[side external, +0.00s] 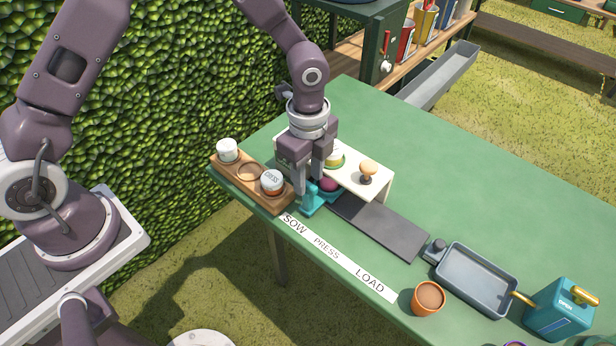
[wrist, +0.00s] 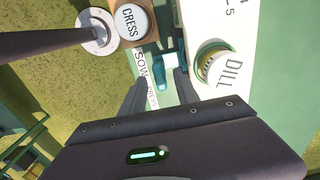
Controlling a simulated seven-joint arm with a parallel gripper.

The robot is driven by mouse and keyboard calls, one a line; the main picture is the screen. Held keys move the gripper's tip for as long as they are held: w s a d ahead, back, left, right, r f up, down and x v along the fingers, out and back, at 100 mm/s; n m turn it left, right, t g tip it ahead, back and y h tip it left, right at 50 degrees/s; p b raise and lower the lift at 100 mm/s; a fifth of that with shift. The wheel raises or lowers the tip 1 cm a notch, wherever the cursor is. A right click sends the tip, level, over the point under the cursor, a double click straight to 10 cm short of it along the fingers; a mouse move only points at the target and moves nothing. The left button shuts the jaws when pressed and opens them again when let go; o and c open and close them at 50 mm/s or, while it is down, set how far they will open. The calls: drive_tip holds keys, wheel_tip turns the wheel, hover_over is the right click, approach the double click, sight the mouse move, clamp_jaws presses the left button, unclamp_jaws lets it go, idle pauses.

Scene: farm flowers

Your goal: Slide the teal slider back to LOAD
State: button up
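The teal slider (side external: 309,204) is at the SOW end of its dark track (side external: 380,228), beside the label strip (side external: 338,257) reading SOW, PRESS, LOAD. A round purple thing (side external: 328,184) sits on its teal part under the white bench. My gripper (side external: 310,189) points down at the slider from above. In the wrist view, the slider's upright teal piece (wrist: 159,72) shows between the spread fingers of my gripper (wrist: 160,78), with gaps on both sides. Whether a finger touches it cannot be told. The fingers hide part of the slider in the side view.
The white bench (side external: 377,190) holds a DILL jar (wrist: 215,66) and a brown knob (side external: 368,168) close to my gripper. A wooden rack (side external: 250,182) with a CRESS jar (side external: 272,182) stands left. A grey tray (side external: 474,280) and terracotta pot (side external: 428,298) stand near LOAD. The track is clear.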

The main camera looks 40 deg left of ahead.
drive_tip(key=shift+f, duration=0.5)
clamp_jaws()
idle(1.1)
